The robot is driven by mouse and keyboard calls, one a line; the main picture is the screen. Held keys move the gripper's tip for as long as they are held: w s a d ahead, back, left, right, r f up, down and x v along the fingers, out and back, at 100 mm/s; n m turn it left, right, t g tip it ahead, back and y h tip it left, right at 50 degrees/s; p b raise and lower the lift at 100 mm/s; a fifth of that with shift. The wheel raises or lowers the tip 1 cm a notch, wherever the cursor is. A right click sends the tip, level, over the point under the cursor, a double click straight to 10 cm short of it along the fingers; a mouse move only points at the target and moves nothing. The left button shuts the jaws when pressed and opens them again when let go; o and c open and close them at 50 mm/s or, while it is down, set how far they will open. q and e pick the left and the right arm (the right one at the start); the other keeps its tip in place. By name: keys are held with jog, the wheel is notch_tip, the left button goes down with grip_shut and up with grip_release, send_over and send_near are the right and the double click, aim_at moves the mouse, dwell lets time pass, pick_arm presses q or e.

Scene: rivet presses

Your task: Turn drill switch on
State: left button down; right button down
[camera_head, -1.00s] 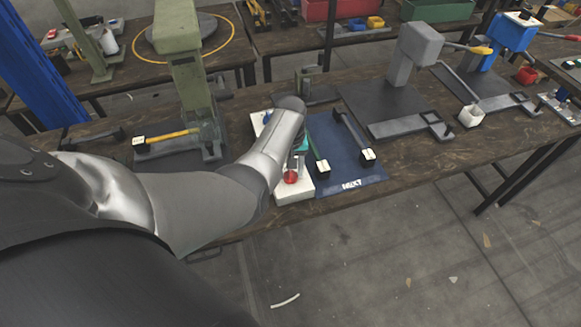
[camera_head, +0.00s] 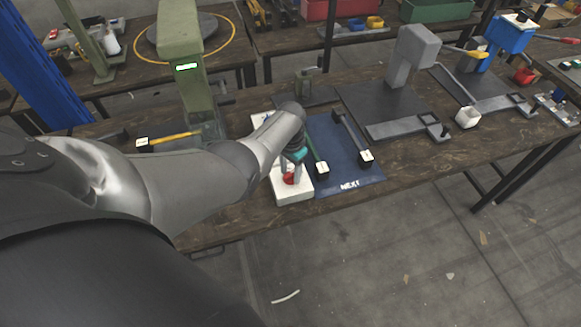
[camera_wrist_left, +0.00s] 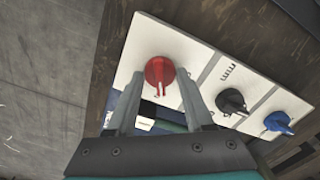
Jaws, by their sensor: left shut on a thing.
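A white panel (camera_head: 293,197) lies on the wooden bench and carries a red knob (camera_head: 289,179) near its front end. In the left wrist view the panel (camera_wrist_left: 147,37) shows the red knob (camera_wrist_left: 160,70), a black knob (camera_wrist_left: 231,102) and a blue knob (camera_wrist_left: 279,122) in a row. My left gripper (camera_head: 291,169) is at the red knob, with its fingers on either side, shut on it. My left forearm covers much of the panel in the head view. A green column machine (camera_head: 180,35) behind my arm shows a lit green display (camera_head: 187,67). My right gripper is out of view.
A blue mat (camera_head: 345,170) marked NEXT lies right of the panel with dark bars on it. A yellow-handled tool (camera_head: 170,139) lies to the left. A grey press (camera_head: 414,52) and a blue press (camera_head: 510,34) stand further right.

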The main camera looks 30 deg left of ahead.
aim_at(291, 173)
pick_arm(q)
jog(key=shift+m, duration=0.9)
jog(key=shift+c, duration=1.4)
grip_release()
jog(key=shift+r, duration=0.1)
jog(key=shift+r+p, duration=0.3)
jog(key=shift+p, duration=0.1)
notch_tip(291, 173, up, 14)
jog(key=p, duration=0.5)
jog(key=shift+r+p, duration=0.2)
jog(key=shift+p, duration=0.2)
